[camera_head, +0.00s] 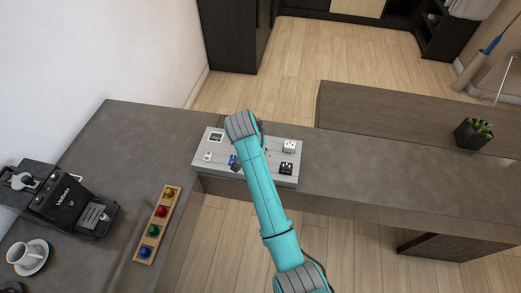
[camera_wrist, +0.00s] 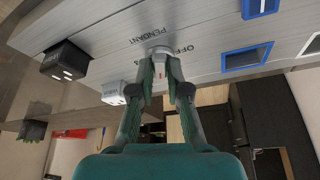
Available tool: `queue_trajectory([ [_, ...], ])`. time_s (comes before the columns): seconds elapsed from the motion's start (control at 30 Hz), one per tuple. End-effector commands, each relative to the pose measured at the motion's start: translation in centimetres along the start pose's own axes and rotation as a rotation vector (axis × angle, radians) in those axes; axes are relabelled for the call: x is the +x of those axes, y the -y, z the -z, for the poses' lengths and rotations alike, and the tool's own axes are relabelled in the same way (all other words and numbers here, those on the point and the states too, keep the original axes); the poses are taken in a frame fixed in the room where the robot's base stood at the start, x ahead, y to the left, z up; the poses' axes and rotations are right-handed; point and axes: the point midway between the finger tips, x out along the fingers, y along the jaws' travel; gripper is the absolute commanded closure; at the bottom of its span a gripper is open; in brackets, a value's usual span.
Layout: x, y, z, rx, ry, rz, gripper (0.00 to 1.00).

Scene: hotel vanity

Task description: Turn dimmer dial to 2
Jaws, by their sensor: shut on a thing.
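The dimmer dial (camera_wrist: 159,50) is a small round silver-grey knob on the light grey control panel (camera_wrist: 200,30). "PENDANT" and "OFF" are printed on the panel near it. My gripper (camera_wrist: 160,66) is shut on the dial, with one green fingertip on each side. A small red mark shows between the fingers; I cannot read which number the dial points to. In the head view the panel (camera_head: 215,171) lies on the counter, and my teal arm hides the dial and the fingers.
Black (camera_wrist: 66,60) and white (camera_wrist: 114,92) blocks stick out beside the dial, and blue-framed switches (camera_wrist: 247,59) sit on the other side. A coffee machine (camera_head: 70,205), a cup (camera_head: 22,253) and a wooden strip with coloured knobs (camera_head: 157,222) stand left. A plant (camera_head: 473,134) stands right.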

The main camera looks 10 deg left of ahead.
Motion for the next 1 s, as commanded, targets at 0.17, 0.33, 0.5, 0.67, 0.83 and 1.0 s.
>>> queue_trajectory([
  [0.17, 0.03, 0.12, -0.04, 0.079, 0.001, -0.033, 1.0],
  [0.33, 0.03, 0.13, -0.01, 0.126, 0.001, -0.053, 1.0],
  [0.5, 0.03, 0.14, -0.01, 0.146, 0.001, -0.061, 1.0],
  [0.67, 0.03, 0.14, -0.01, 0.149, 0.001, -0.062, 1.0],
  [0.83, 0.04, 0.15, -0.02, 0.148, 0.002, -0.062, 1.0],
  [1.0, 0.04, 0.15, -0.02, 0.148, 0.001, -0.061, 0.59],
])
